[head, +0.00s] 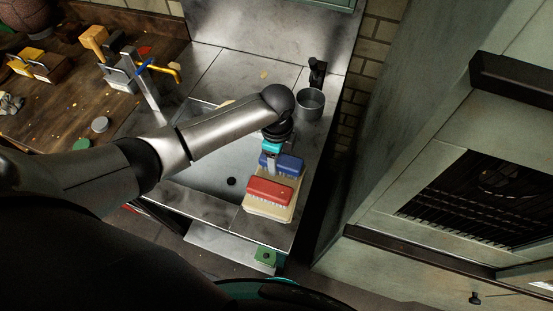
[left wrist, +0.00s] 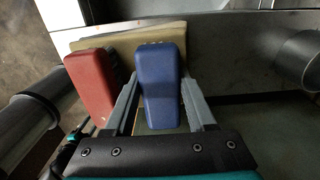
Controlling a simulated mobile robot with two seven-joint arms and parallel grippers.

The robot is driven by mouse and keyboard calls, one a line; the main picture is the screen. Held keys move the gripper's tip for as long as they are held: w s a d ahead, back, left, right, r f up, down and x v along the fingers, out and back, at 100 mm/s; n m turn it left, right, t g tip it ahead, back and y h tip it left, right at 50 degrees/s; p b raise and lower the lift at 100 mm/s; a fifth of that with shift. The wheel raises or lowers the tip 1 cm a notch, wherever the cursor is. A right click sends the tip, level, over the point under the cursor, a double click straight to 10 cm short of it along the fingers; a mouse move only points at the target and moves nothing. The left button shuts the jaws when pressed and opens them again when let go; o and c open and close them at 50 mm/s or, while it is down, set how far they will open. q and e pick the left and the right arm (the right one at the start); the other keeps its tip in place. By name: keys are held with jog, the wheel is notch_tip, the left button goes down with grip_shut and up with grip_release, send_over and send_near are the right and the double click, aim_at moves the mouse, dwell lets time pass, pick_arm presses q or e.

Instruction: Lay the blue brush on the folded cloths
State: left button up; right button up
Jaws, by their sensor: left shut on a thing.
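The blue brush (head: 290,164) is between the fingers of my left gripper (head: 271,166) at the right part of the metal worktop. The left wrist view shows the gripper shut on the blue brush (left wrist: 160,84), one finger on each side. The folded cloths (head: 267,213) are a cream stack near the worktop's front right corner; their pale edge (left wrist: 170,33) shows behind the brush. A red brush (head: 268,192) lies on the cloths, close beside the blue one. I cannot tell whether the blue brush touches the cloths. My right gripper is not in view.
A grey metal cup (head: 310,103) stands behind the brushes, with a black fixture (head: 317,73) near it. A wooden counter (head: 62,117) with tools is at left. The worktop left of the cloths is mostly clear.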

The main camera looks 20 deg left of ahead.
pick_arm(q)
jog(key=shift+f, duration=0.25)
jog(key=shift+f, duration=0.15)
jog(key=o, duration=1.2)
notch_tip(320, 180, up, 12)
jog(key=p, duration=0.1)
jog(key=shift+r, duration=0.2)
